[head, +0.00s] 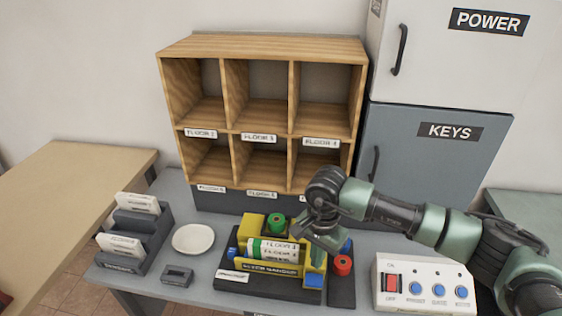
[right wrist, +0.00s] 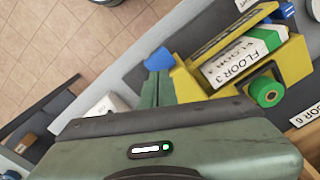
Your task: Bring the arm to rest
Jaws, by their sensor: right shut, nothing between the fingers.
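My right arm (head: 405,218) reaches in from the right in the head view. Its gripper (head: 318,256) points down at the right side of a yellow holder (head: 257,267). In the right wrist view the gripper (right wrist: 158,80) is shut, with nothing seen between the fingers. A blue part lies right by the fingertips; I cannot tell whether they touch it. The holder bears a white and green roll or box labelled FLOOR 3 (right wrist: 240,62), and a green spool (right wrist: 266,91) is at its side. My left gripper is not in view.
A wooden pigeonhole shelf (head: 262,47) with empty compartments stands behind. A red spool (head: 342,265) and a button panel (head: 425,285) are to the right. A card rack (head: 150,252), a white dish (head: 193,239) and a small grey block (head: 177,275) are to the left. Grey KEYS cabinet (head: 430,160) stands behind the arm.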

